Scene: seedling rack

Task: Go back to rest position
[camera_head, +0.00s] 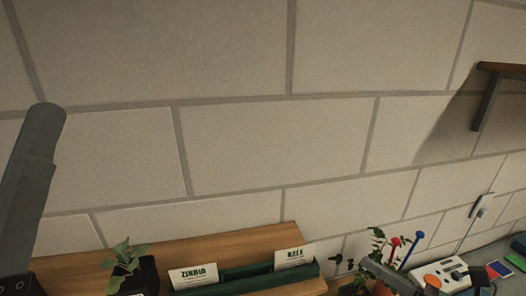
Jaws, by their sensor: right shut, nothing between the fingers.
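My right gripper (374,266) shows at the bottom right, in front of a leafy potted plant (378,240). It is shut with nothing between its fingers. Its lower part is cut off by the frame edge. My left arm link (32,185) stands tilted at the left edge. My left gripper is not in view.
A wooden shelf (215,246) holds a seedling in a dark pot (145,277) and a green tray (240,283) with ZINHIA (195,275) and KALE (294,257) cards. Red and blue pins (414,241) and a white box (440,272) are at right. A bracket shelf (500,69) juts out upper right.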

